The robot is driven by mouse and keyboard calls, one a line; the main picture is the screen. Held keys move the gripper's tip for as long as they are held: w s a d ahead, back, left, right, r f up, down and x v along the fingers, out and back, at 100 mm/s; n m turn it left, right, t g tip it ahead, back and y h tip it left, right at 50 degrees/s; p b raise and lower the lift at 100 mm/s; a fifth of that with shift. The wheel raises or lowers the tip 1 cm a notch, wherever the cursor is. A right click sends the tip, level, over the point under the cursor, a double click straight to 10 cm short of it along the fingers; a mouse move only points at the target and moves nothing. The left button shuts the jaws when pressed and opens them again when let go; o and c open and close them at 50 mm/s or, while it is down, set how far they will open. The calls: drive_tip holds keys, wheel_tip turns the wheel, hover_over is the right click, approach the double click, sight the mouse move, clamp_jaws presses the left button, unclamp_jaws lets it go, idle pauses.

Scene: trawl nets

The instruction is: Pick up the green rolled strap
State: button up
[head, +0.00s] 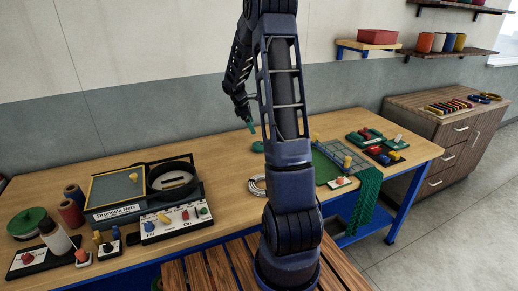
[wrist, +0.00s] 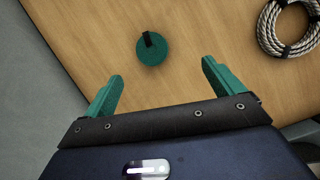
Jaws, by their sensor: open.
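The green rolled strap (wrist: 150,54) is a round green roll with a small black tab on top. It lies on the wooden table, ahead of my gripper (wrist: 160,83) in the wrist view. My gripper's two green fingers are wide apart, with nothing between them. The strap sits beyond the fingertips, roughly centred between them. In the head view, my gripper (head: 251,127) hangs over the back middle of the table. The strap (head: 257,146) shows there as a small green shape, partly hidden by my arm.
A coiled rope (wrist: 284,27) lies right of the strap. The table (head: 215,119) has bare wood left of my gripper. A labelled box (head: 115,214) and a switch panel (head: 172,224) stand at left. Green netting (head: 365,201) hangs over the table's front edge at right.

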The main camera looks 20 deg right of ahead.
drive_tip(key=n, duration=0.1)
approach(259, 144)
drive_tip(key=x, duration=1)
drive_tip(key=shift+s, duration=0.1)
drive_tip(key=c, duration=1.2)
drive_tip(key=shift+o, duration=0.2)
drive_tip(key=shift+r, duration=0.1)
